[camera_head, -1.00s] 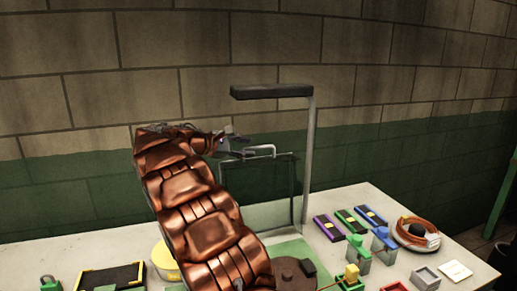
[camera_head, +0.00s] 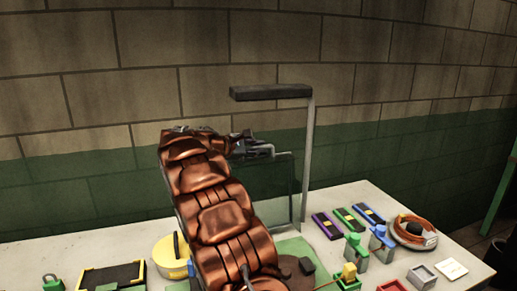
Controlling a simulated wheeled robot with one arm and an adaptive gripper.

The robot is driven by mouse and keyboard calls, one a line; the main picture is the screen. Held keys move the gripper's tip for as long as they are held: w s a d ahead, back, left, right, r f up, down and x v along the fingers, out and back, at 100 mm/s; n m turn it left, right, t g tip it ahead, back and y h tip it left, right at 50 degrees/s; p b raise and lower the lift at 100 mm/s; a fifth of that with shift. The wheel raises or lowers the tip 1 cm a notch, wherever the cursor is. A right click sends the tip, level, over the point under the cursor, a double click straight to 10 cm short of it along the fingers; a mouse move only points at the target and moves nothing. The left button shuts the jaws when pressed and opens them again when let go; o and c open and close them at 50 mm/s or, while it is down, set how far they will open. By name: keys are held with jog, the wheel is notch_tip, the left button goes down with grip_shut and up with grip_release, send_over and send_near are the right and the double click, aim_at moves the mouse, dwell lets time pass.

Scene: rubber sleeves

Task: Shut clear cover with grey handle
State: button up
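The clear cover (camera_head: 284,182) stands raised and upright at the back of the table, its left part hidden behind my arm. Its grey handle (camera_head: 268,152) shows at the cover's top edge, just at the tips of my gripper. My gripper (camera_head: 258,148) points right and overlaps the handle in the picture. I cannot tell whether the fingers touch it or have closed around it.
A grey post with a dark overhanging bar (camera_head: 271,92) rises right behind the cover. A green mat (camera_head: 293,246) and a brown round block (camera_head: 297,268) lie in front. A yellow tub (camera_head: 168,256) stands left of my arm. Several small coloured items fill the right side.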

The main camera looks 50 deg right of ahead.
grip_shut()
jog(key=shift+s+b, duration=0.2)
jog(key=shift+b, duration=0.1)
